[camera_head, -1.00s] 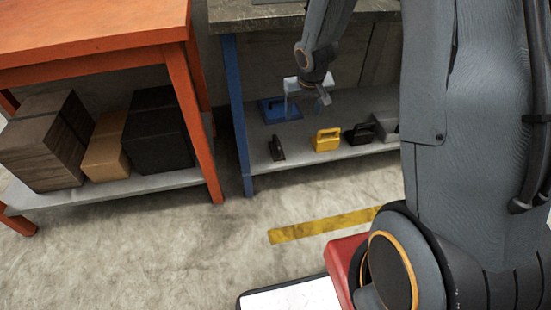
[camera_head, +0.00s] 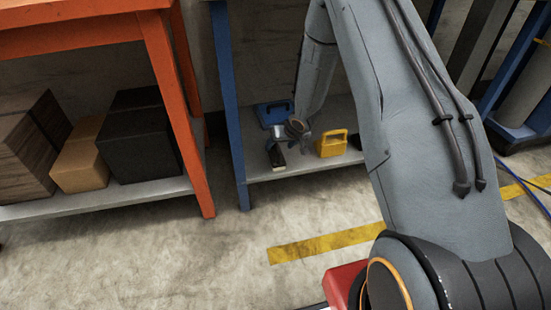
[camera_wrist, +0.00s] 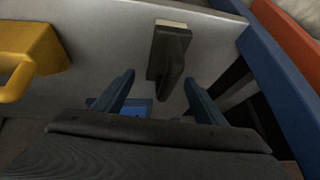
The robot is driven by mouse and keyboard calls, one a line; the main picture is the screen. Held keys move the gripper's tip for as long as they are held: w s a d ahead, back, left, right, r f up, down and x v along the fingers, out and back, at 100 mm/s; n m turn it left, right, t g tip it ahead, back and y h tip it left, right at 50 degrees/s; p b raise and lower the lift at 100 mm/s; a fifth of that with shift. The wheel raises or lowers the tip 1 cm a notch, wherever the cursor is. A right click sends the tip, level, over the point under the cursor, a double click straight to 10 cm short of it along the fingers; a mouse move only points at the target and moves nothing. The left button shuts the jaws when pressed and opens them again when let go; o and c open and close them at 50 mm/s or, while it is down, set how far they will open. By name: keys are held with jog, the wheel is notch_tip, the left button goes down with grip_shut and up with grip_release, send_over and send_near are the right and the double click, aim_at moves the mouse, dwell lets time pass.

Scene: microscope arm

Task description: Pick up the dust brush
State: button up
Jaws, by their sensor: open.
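The dust brush (camera_wrist: 168,58), a dark block with a handle and a pale strip along one edge, lies on the grey lower shelf. In the head view the brush (camera_head: 276,156) sits near the shelf's front left, partly hidden by my wrist. My gripper (camera_wrist: 158,88) is open; its two dark blue fingers point towards the brush, with the brush's handle end roughly between the fingertips. The fingers do not visibly touch it. In the head view my gripper (camera_head: 296,142) is small and low over the shelf, beside the brush.
A yellow handled case (camera_head: 331,145) stands right of the brush, and a blue item (camera_head: 272,113) lies behind it. The blue table leg (camera_head: 231,120) is close on the left. The orange bench (camera_head: 80,34) with several boxes stands farther left.

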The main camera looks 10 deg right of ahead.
jog(key=shift+b+x, duration=1.55)
jog(key=shift+x, duration=1.25)
jog(key=shift+a+r, duration=0.1)
jog(key=shift+a, duration=0.05)
jog(key=c, duration=1.3)
jog(key=shift+r+p, duration=2.95)
jog(key=shift+r, duration=2.1)
grip_shut()
